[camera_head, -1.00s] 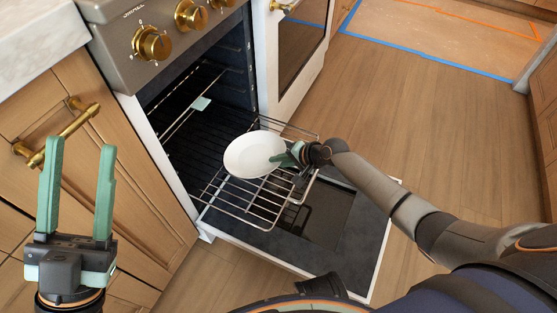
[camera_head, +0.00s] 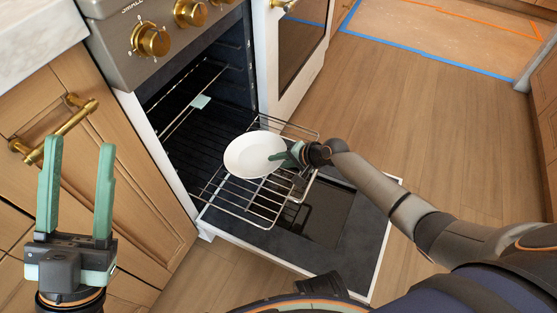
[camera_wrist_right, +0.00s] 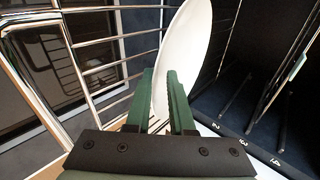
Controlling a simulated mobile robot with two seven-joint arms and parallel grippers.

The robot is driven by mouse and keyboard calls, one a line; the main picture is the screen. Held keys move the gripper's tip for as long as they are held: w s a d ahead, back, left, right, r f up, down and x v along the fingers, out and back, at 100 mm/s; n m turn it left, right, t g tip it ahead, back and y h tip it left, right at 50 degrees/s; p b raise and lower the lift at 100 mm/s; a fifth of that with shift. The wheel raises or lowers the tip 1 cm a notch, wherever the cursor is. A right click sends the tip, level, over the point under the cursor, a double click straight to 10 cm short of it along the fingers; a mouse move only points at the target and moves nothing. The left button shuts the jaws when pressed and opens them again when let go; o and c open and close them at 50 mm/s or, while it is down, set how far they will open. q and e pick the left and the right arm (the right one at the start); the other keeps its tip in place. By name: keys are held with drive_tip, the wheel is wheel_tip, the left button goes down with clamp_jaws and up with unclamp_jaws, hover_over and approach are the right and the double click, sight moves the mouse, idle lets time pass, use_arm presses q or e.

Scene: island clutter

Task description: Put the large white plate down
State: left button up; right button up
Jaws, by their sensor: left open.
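The large white plate (camera_head: 250,155) is over the pulled-out wire oven rack (camera_head: 245,205), its face up. I cannot tell whether it rests fully on the wires. My right gripper (camera_head: 287,157) is at the plate's right edge. In the right wrist view the plate (camera_wrist_right: 190,45) runs between the two green fingers of the gripper (camera_wrist_right: 160,75), which are shut on its rim. My left gripper (camera_head: 80,142) is open and empty, in front of the wooden cabinet at the left.
The oven door (camera_head: 340,235) is folded down below the rack. A small pale green item (camera_head: 200,102) shows inside the oven. A cabinet with a brass handle (camera_head: 55,130) is beside my left gripper. The wooden floor (camera_head: 430,120) to the right is clear.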

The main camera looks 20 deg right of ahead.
use_arm(q)
drive_tip(key=shift+r+p, duration=0.6)
use_arm(e)
drive_tip(key=shift+s+d, duration=0.75)
drive_tip(key=shift+s, duration=0.2)
use_arm(q)
drive_tip(key=shift+r+p, duration=0.7)
drive_tip(key=shift+r, duration=0.05)
use_arm(e)
drive_tip(key=shift+s+d, duration=1.5)
drive_tip(key=shift+s, duration=0.25)
drive_tip(key=shift+o, duration=0.2)
drive_tip(key=o, duration=0.5)
drive_tip(key=shift+f, duration=0.1)
use_arm(q)
wheel_tip(320, 180, up, 7)
drive_tip(key=a+p, duration=0.1)
drive_tip(key=p, duration=0.5)
drive_tip(key=shift+s+f+m, duration=0.15)
drive_tip(key=shift+f+m, duration=0.05)
drive_tip(key=shift+m, duration=0.1)
use_arm(e)
drive_tip(key=v, duration=1.2)
drive_tip(key=shift+s+d+r, duration=0.15)
drive_tip(key=shift+r, duration=0.15)
